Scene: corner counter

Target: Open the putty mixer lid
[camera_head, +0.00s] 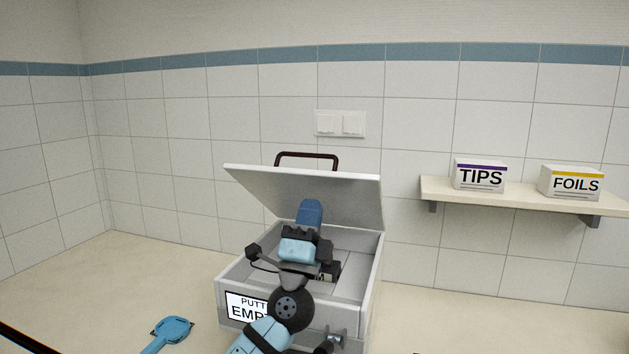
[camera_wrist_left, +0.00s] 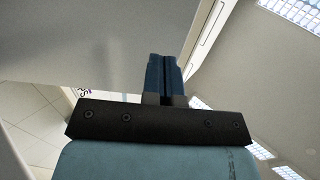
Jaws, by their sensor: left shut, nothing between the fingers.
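The putty mixer (camera_head: 345,297) is a light grey box on the counter. Its front label (camera_head: 243,306) is partly covered by my arm. Its lid (camera_head: 330,195) is raised and tilted back, with a dark red-brown handle (camera_head: 307,156) at the top; the lid's underside also shows in the left wrist view (camera_wrist_left: 70,45). Part of the grey interior is visible behind my gripper. My left gripper (camera_head: 309,213) is in front of the lid's underside, above the box opening. Its blue fingers (camera_wrist_left: 163,75) are shut and empty. I cannot tell whether they touch the lid. My right gripper is out of view.
A wall shelf (camera_head: 520,196) at the right holds a TIPS box (camera_head: 480,176) and a FOILS box (camera_head: 572,184). White switches (camera_head: 340,124) sit on the tiled wall behind the mixer.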

